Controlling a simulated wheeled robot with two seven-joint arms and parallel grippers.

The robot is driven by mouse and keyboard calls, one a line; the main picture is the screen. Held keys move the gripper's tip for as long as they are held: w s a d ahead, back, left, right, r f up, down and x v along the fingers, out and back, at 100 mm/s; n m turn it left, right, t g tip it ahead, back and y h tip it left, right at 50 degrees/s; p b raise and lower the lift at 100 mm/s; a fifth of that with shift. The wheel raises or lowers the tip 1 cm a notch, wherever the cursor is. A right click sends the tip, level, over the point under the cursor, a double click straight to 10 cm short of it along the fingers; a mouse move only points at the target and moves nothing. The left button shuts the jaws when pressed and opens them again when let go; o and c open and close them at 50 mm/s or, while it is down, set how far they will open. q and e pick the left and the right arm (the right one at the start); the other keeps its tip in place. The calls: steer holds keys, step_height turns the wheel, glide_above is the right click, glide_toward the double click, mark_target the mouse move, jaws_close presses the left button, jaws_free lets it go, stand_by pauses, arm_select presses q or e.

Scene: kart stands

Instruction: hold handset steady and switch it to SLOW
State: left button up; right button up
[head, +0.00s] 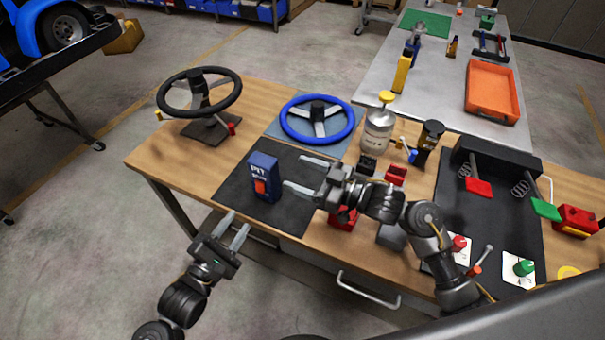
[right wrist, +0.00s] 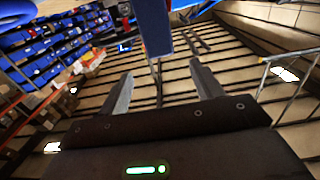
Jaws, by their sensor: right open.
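The handset (head: 264,168) is a blue upright box with white lettering, "PIT" on its top line, and an orange-red switch (head: 260,187) on its front. It stands on a dark mat; the switch's setting is too small to read. My right gripper (head: 294,174) is open, just right of the handset, its fingers pointing at it and apart from it. In the right wrist view, a blue shape (right wrist: 155,28), likely the handset, shows beyond the open fingers (right wrist: 160,84). My left gripper (head: 238,224) is open and empty, off the table's front edge, below and left of the handset.
The dark mat (head: 230,185) is clear left of the handset. A blue steering wheel (head: 318,138) lies behind; a black wheel (head: 199,92) stands on the left. A jar (head: 378,130), red blocks and a black tray (head: 507,215) crowd the right.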

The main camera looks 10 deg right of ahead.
mark_target(262, 160)
steer(key=x, duration=1.1)
steer(key=shift+s, duration=0.1)
steer(key=c, duration=1.2)
arm_select(q)
steer(key=shift+s+f, duration=0.1)
steer(key=shift+c, duration=1)
steer(key=shift+s+a+r+m+g, duration=0.15)
steer(key=shift+s+a+r+m, duration=0.1)
steer(key=shift+s+a+m, duration=0.2)
steer(key=shift+s+a+r+m+g, duration=0.15)
steer(key=shift+s+a+r+m, duration=0.15)
steer(key=shift+s, duration=0.25)
steer(key=c, duration=0.5)
arm_select(e)
steer(key=shift+d, duration=0.1)
arm_select(q)
steer(key=s+r+m, duration=0.1)
steer(key=m, duration=0.1)
steer(key=a+m, duration=0.1)
steer(key=shift+s+a+r+m+g, duration=0.2)
steer(key=shift+s+r+m+g, duration=0.1)
steer(key=shift+s+r+m, duration=0.1)
jaws_close()
steer(key=shift+s+a+m+y, duration=0.1)
steer(key=shift+m+y, duration=0.4)
steer(key=shift+m, duration=0.65)
